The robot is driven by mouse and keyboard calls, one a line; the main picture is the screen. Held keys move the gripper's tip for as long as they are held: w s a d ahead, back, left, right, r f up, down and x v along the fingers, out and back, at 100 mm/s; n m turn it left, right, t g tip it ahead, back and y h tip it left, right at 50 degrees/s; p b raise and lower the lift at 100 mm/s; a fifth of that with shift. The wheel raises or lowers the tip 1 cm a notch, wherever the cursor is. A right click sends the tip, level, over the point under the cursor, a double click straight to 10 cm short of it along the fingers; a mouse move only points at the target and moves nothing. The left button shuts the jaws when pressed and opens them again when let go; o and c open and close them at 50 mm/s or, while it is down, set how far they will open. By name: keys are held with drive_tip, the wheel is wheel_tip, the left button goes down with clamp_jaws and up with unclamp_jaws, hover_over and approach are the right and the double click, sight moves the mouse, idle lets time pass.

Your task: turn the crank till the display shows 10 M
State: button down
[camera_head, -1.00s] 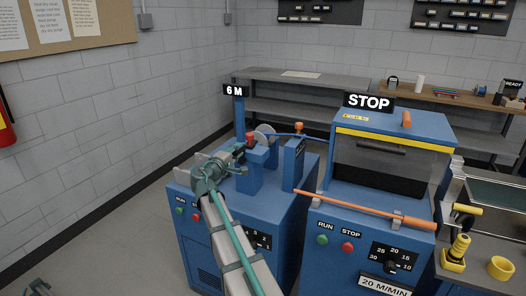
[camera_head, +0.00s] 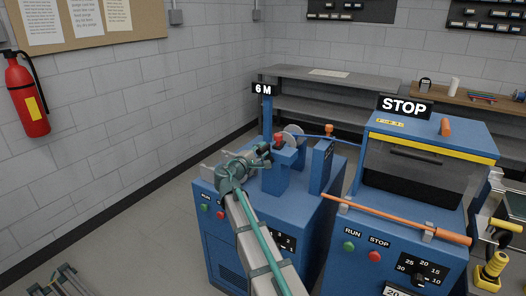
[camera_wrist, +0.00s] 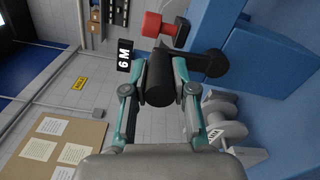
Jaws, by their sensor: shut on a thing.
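The display (camera_head: 263,89) stands on a blue post at the left machine and reads 6 M. It also shows turned on its side in the wrist view (camera_wrist: 125,56). My gripper (camera_wrist: 160,91) is shut on the black crank handle (camera_wrist: 160,78), with a teal finger on each side of it. The dark crank arm (camera_wrist: 208,64) runs from the handle to the right, towards the blue machine. In the head view my gripper (camera_head: 262,152) is at the left side of the blue block, and my wrist hides most of the crank.
A red knob (camera_wrist: 152,25) lies close beyond the handle in the wrist view. A grey spool (camera_wrist: 225,108) is to the right. The right machine (camera_head: 425,160) bears a STOP sign and an orange rod. A fire extinguisher (camera_head: 26,95) hangs on the left wall.

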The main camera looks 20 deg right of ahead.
drive_tip(key=c, duration=0.9)
unclamp_jaws()
drive_tip(key=v, duration=1.2)
